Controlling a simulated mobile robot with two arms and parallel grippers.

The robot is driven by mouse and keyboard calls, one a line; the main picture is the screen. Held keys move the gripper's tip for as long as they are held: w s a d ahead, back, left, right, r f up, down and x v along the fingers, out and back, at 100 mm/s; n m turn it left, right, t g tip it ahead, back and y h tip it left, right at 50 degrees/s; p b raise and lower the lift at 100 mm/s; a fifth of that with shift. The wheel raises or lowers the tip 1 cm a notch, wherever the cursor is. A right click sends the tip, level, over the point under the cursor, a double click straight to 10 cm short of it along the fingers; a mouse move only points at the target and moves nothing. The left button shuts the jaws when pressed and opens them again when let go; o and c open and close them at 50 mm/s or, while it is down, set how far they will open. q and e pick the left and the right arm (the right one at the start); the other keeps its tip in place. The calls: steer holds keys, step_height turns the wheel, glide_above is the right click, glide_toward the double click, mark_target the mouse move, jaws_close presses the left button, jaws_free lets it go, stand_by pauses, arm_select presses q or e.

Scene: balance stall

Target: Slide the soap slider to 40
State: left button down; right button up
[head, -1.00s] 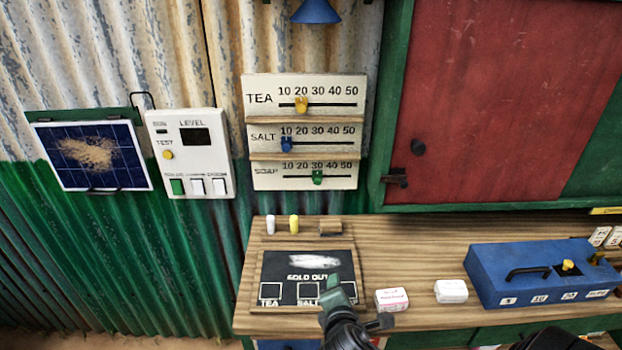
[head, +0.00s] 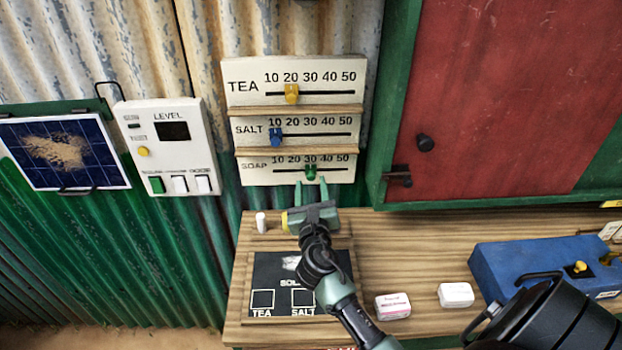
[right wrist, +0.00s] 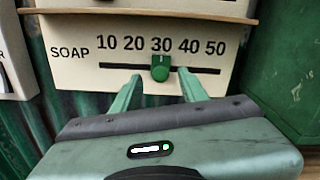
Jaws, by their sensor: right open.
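The soap slider is a green knob (head: 311,172) on a black slot in the lowest strip of the white price board (head: 253,171). In the right wrist view the knob (right wrist: 160,68) stands at 30, under the board's numbers 10 to 50. My right gripper (head: 311,184) is just below the knob, fingers pointing up at the board. In the right wrist view its green fingers (right wrist: 160,85) are open, one on each side below the knob, with nothing between them. I cannot tell whether they touch the board. My left gripper is not in view.
Above are the yellow tea slider (head: 291,94) at 20 and the blue salt slider (head: 276,137) near 10. A wooden counter (head: 415,245) lies below, with a sold-out board (head: 265,275), small boxes and a blue case (head: 510,262). A red door (head: 500,100) is right.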

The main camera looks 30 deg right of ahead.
mark_target(311, 173)
steer(key=shift+x, duration=1.25)
steer(key=shift+d+f, duration=0.1)
jaws_close()
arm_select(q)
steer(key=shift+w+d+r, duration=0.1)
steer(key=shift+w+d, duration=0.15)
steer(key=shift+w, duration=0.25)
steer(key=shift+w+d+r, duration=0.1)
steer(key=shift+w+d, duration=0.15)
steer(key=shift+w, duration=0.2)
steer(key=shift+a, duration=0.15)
